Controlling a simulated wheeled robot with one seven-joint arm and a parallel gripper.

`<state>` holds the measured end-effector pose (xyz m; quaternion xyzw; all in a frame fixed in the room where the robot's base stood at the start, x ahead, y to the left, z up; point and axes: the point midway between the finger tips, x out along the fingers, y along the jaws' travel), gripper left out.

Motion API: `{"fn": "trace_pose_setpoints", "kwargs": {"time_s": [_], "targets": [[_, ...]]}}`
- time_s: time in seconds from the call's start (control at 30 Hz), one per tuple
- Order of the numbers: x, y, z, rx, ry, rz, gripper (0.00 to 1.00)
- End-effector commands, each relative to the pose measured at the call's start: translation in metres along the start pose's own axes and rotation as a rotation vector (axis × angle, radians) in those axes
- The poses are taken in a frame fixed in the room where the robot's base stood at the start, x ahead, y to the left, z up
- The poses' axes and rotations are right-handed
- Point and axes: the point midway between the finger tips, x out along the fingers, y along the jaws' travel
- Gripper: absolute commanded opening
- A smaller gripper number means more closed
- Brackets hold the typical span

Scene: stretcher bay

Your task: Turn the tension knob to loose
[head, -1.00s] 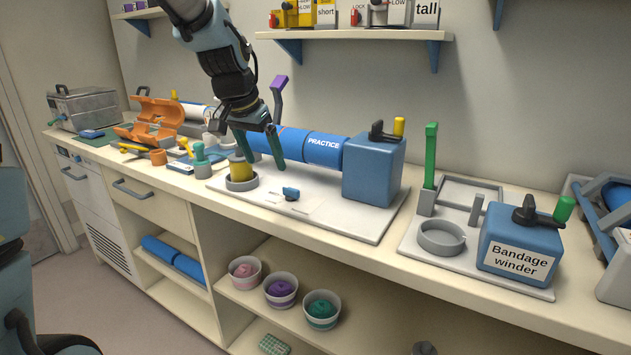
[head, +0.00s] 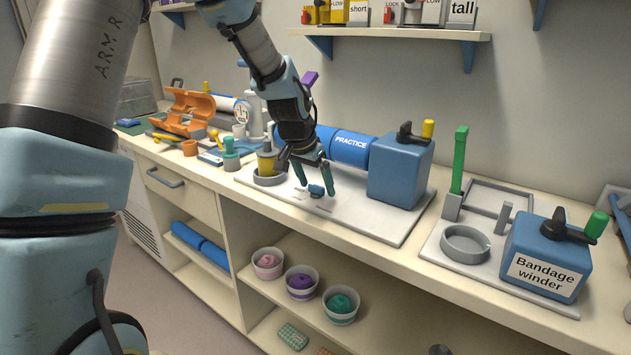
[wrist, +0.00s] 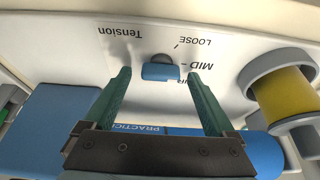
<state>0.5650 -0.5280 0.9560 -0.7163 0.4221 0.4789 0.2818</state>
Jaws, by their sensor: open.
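The tension knob (head: 316,190) is a small blue knob on the white base plate (head: 392,228) of the practice winder. In the wrist view the knob (wrist: 160,70) sits between and just beyond my fingertips, beside printed words "Tension", "LOOSE" and "MID". A third label is partly hidden by the knob and finger. The knob's bar lies sideways in that view, roughly toward the MID side. My gripper (head: 316,188) is open above the plate, with green fingers on either side of the knob; it also shows in the wrist view (wrist: 160,78). I cannot tell any contact.
A blue PRACTICE roll (head: 350,147) lies behind my gripper, joined to a blue box (head: 400,172). A yellow roll in a grey ring (head: 268,178) stands left. The Bandage winder (head: 545,262) is at right. The plate's front right is clear.

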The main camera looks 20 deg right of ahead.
Motion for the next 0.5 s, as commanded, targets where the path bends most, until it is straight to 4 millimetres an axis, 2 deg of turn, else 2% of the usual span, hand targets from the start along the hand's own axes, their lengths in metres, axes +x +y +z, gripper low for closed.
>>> {"fn": "trace_pose_setpoints", "kwargs": {"time_s": [0.2,0.5], "targets": [[0.0004,-0.0002,0.0000,0.000,0.000,-0.001,0.90],[0.0002,-0.0004,0.0001,0.000,0.000,0.000,0.57]]}}
